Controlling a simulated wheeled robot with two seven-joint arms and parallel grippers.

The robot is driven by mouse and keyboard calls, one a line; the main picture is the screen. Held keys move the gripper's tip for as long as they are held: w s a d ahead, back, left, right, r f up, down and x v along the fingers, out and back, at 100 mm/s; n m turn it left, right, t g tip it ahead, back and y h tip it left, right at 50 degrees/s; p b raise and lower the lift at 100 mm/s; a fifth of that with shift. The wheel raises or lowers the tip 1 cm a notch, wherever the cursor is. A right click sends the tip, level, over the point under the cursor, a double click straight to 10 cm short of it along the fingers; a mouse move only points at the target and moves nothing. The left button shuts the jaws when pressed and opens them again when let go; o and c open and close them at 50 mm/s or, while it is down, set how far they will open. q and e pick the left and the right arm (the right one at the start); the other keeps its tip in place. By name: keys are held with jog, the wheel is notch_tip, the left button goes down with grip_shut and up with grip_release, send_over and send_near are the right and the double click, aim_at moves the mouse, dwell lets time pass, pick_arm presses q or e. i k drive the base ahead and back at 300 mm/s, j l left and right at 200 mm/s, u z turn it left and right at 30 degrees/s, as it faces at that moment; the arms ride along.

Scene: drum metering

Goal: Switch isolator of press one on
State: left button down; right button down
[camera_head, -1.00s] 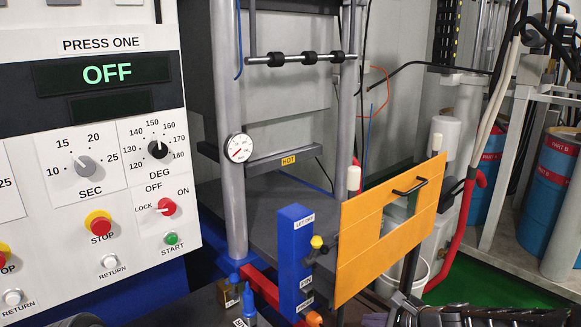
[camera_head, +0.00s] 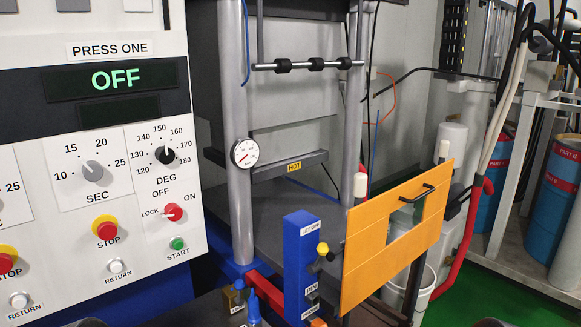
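The isolator of press one is a red rotary knob (camera_head: 173,212) at the lower right of the white control panel (camera_head: 60,215). OFF is printed above it, LOCK to its left and ON to its right. Its pale pointer appears turned left, toward LOCK. The display (camera_head: 115,79) under the PRESS ONE label (camera_head: 107,49) reads OFF in green. Neither gripper shows clearly; only small dark shapes cut the bottom edge at left and right. Nothing touches the knob.
A green START button (camera_head: 178,244) sits just below the knob, and a red STOP button (camera_head: 106,230) to its left. The DEG dial (camera_head: 165,155) is above. A blue post (camera_head: 300,265) and an orange plate (camera_head: 396,240) stand to the right.

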aim_at(173, 212)
jog(key=u, duration=1.25)
jog(key=k+l+z, duration=0.15)
jog(key=l+z, duration=0.15)
jog(key=l, duration=1.05)
jog(key=l+z, duration=0.25)
jog(key=l, duration=1.1)
